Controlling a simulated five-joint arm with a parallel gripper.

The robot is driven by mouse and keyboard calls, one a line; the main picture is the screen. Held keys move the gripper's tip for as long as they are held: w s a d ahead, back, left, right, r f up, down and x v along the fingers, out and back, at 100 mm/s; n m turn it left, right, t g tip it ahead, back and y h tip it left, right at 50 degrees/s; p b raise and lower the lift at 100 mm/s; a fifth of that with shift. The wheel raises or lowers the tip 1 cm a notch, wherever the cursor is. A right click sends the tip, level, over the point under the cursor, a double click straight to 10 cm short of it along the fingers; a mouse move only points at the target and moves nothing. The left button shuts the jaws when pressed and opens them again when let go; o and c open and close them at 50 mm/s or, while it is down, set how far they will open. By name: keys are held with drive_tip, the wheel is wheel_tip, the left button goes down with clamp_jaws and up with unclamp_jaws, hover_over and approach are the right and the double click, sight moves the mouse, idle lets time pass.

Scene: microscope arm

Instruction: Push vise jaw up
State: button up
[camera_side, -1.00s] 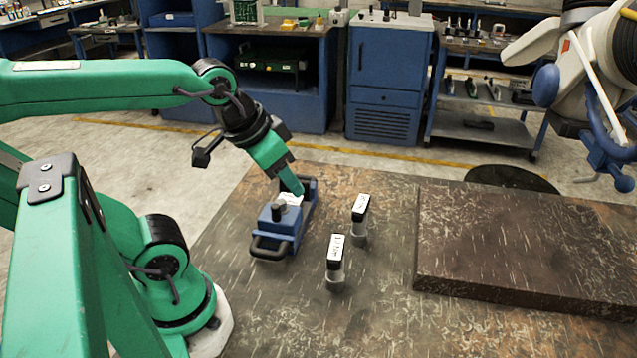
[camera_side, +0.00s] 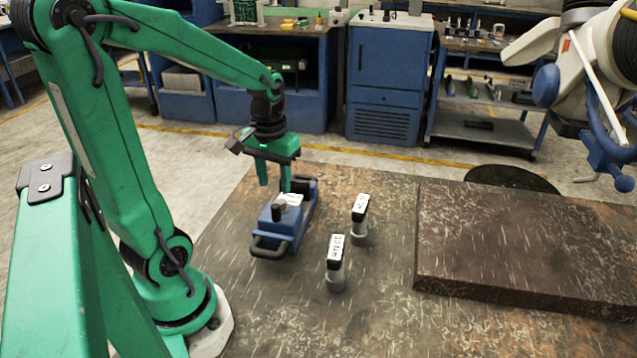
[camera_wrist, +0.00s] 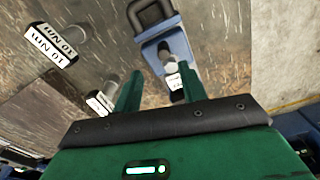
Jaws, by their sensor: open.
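The blue vise (camera_side: 290,232) stands on the brown table, with a black handle at its near end, a dark round knob on top and a white-labelled part near the middle. It also shows in the wrist view (camera_wrist: 180,45), at the upper middle. My gripper (camera_side: 274,187) points down at the vise's far end, with its green fingers apart and nothing between them. One finger is just behind the white-labelled part, the other to the left of the vise. In the wrist view, my gripper (camera_wrist: 159,69) partly covers the vise. I cannot tell whether a finger touches it.
Two upright black-and-white labelled pieces (camera_side: 335,262) (camera_side: 360,217) stand right of the vise. A raised brown slab (camera_side: 520,250) fills the table's right side. Bare table lies in front.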

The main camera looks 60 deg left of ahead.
sight(275, 206)
drive_tip(key=shift+a+f, duration=0.25)
drive_tip(key=shift+a, duration=0.1)
drive_tip(key=shift+f, duration=0.15)
drive_tip(key=shift+f, duration=3.75)
clamp_jaws()
